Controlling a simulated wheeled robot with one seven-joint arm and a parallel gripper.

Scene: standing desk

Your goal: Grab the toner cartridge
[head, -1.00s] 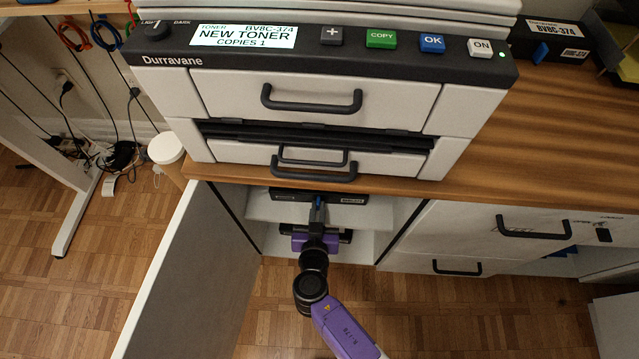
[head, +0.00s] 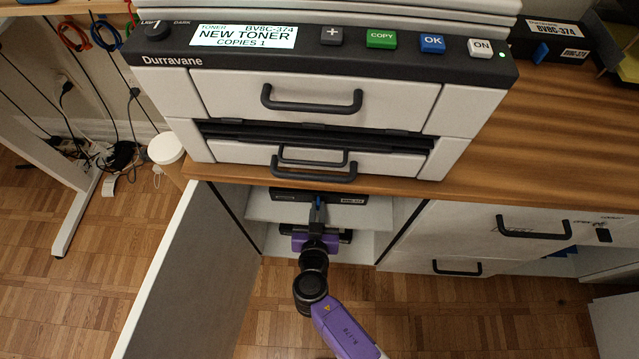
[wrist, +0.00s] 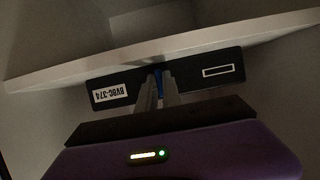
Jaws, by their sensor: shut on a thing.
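The toner cartridge (head: 290,195) is a long black box in the open cabinet below the printer, lying on a white shelf (head: 270,211). In the wrist view the black cartridge (wrist: 195,82) shows a white label reading BV8C-374, upside down, and a blue tab at its middle. My gripper (head: 318,203) reaches into the cabinet from the front. In the wrist view my gripper (wrist: 158,88) has its two grey fingers closed on the blue tab, one on each side. The cartridge's rear is hidden.
The cabinet door (head: 190,275) stands open on the left. The printer (head: 310,100) overhangs above; its display (head: 243,36) reads NEW TONER BV8C-374. Another black BV8C-374 unit (head: 565,32) with a blue tab lies on the desk at right. A white-lidded bin (head: 165,148) stands left of the door.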

